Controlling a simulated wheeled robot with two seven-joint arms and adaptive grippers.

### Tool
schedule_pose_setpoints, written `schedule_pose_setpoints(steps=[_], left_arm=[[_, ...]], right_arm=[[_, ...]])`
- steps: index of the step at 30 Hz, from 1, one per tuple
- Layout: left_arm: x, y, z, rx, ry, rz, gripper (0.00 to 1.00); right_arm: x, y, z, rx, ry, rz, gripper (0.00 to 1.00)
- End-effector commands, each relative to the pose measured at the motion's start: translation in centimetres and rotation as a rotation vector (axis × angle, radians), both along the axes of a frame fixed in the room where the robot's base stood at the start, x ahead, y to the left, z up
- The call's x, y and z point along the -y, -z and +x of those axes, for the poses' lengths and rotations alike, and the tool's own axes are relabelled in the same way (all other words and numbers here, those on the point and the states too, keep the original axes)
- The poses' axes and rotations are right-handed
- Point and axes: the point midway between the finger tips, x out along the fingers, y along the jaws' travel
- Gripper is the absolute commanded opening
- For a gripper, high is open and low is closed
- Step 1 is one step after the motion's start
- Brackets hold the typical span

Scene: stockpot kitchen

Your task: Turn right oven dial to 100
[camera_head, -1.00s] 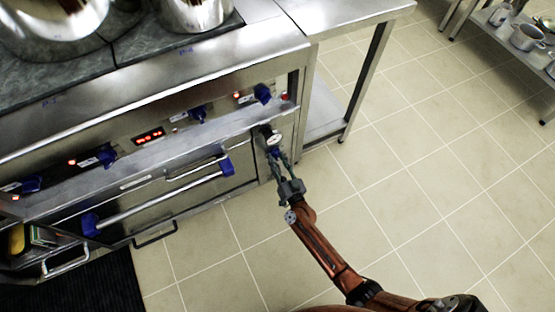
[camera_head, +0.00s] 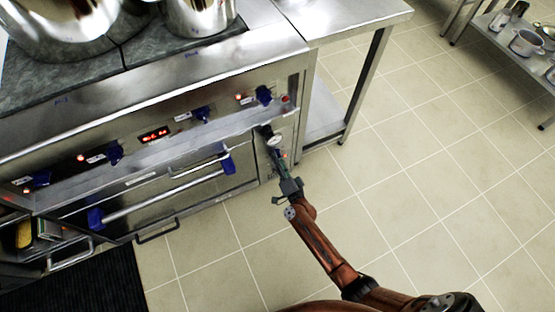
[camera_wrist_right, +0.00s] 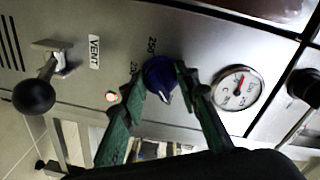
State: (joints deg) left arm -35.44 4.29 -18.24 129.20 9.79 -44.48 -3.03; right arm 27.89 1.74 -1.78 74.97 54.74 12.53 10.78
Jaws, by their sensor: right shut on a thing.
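The blue oven dial (camera_wrist_right: 160,74) sits on the steel panel to the right of the oven door (camera_head: 150,196). Printed numbers, one reading 250, stand around it in the wrist view; its exact setting is not clear. My right gripper (camera_head: 277,156) is at this panel, with its green fingers (camera_wrist_right: 160,82) closed on both sides of the dial. The gripper hides the dial in the head view. My left gripper is out of view.
A round gauge (camera_wrist_right: 237,88) sits close beside the right finger. A black-knobbed vent lever (camera_wrist_right: 35,95) and a lit lamp (camera_wrist_right: 111,97) are on the other side. The oven handle (camera_head: 165,195) juts out to the left. The tiled floor (camera_head: 430,160) is open.

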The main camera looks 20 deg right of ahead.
Motion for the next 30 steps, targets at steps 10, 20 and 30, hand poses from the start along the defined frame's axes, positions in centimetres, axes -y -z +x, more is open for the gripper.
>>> schedule_pose_setpoints(steps=[10, 20, 30], left_arm=[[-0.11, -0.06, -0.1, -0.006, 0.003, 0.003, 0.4], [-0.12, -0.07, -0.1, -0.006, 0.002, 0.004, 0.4], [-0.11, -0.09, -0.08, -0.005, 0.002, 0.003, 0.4]], right_arm=[[0.06, 0.01, -0.04, -0.005, 0.001, 0.116, 0.05], [0.07, 0.03, -0.04, -0.005, 0.001, 0.131, 0.05], [0.06, 0.01, -0.03, -0.005, 0.001, 0.13, 0.4]])
